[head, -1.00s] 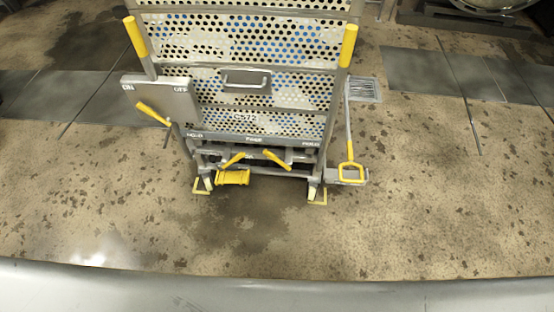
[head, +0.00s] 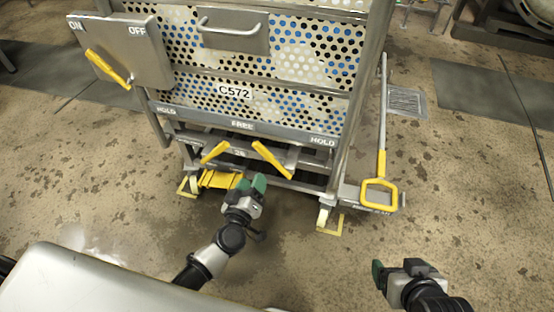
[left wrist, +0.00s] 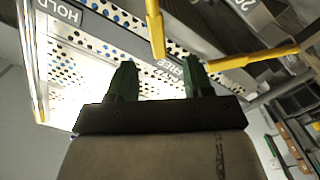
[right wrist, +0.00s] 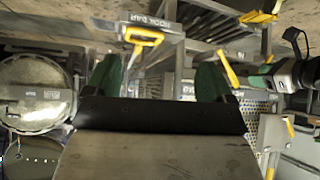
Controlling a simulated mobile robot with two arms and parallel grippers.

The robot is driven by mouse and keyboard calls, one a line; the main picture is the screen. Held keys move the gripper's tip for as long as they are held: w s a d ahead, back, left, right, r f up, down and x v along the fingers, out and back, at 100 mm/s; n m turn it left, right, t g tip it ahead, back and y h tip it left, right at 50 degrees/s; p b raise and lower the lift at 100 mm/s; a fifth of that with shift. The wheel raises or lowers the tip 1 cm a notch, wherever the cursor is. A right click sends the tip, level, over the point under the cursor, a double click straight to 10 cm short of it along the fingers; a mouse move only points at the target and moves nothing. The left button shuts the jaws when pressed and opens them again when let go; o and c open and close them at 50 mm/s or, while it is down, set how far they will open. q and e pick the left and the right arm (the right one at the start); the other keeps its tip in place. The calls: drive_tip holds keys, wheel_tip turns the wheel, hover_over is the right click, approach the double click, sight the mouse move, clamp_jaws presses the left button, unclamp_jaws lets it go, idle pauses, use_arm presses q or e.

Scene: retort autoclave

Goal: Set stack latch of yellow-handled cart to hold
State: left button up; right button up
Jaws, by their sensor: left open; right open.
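The perforated cart (head: 290,75) with the C572 plate stands in front of me. Its latch strip (head: 242,125) reads HOLD, FREE, HOLD. Below it are two yellow levers, a left one (head: 215,152) and a right one (head: 271,159), slanting apart from each other. My left gripper (head: 252,185) is open and empty, just below and in front of the right lever. The left wrist view shows its fingers (left wrist: 158,78) near the FREE label, with yellow levers (left wrist: 155,30) beyond them. My right gripper (head: 395,270) is open and empty, low at the right, away from the cart.
An ON/OFF box (head: 125,52) with a yellow lever is on the cart's left. A hook bar with a yellow loop handle (head: 380,192) stands at its right side. A yellow pedal-like part (head: 222,180) sits low between the casters.

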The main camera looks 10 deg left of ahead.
sight(264, 155)
use_arm(q)
drive_tip(key=w, duration=0.3)
drive_tip(key=w+b, duration=0.1)
drive_tip(key=w, duration=0.2)
drive_tip(key=w+b, duration=0.1)
drive_tip(key=w, duration=0.3)
drive_tip(key=shift+w+d+r, duration=0.1)
drive_tip(key=shift+d+r, duration=0.1)
drive_tip(key=shift+d, duration=0.05)
drive_tip(key=shift+w, duration=0.55)
use_arm(e)
drive_tip(key=w+a+r+t+y, duration=0.2)
drive_tip(key=w+r+t, duration=0.3)
drive_tip(key=r+t, duration=0.1)
drive_tip(key=shift+w+a+r+t, duration=0.15)
drive_tip(key=shift+w+r+t, duration=0.05)
drive_tip(key=shift+r+t, duration=0.2)
use_arm(q)
drive_tip(key=shift+c, duration=0.3)
clamp_jaws()
